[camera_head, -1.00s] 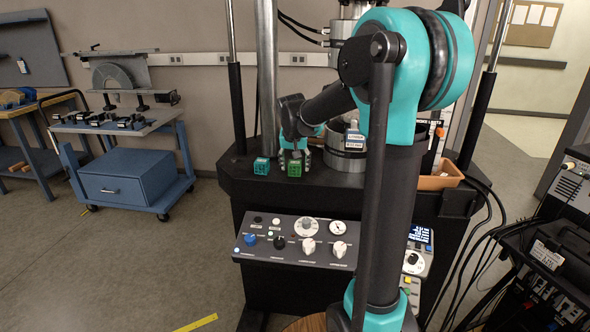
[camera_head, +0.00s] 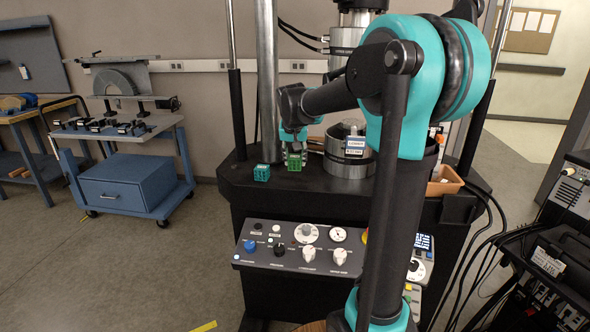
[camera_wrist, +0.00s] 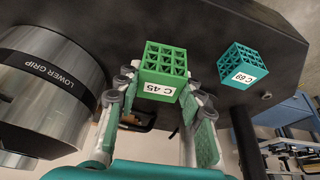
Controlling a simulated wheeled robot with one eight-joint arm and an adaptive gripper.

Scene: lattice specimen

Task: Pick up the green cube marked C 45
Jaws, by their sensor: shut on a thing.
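The green lattice cube (camera_wrist: 163,66) with the white label C 45 sits between the fingertips of my gripper (camera_wrist: 159,92) in the wrist view. My gripper is shut on it, with a finger on each side. In the head view the green cube (camera_head: 295,162) shows at the end of my arm, over the black machine deck. I cannot tell for sure whether it is clear of the deck. A teal lattice cube marked C 89 (camera_wrist: 239,65) stands apart on the deck, to the right in the wrist view. It also shows in the head view (camera_head: 261,172), left of the green cube.
A metal cylinder marked LOWER GRIP (camera_wrist: 45,85) stands close on the left in the wrist view. The black deck (camera_head: 325,183) carries a steel column (camera_head: 267,80). A control panel (camera_head: 297,247) is below the deck. An orange bin (camera_head: 446,181) is at right.

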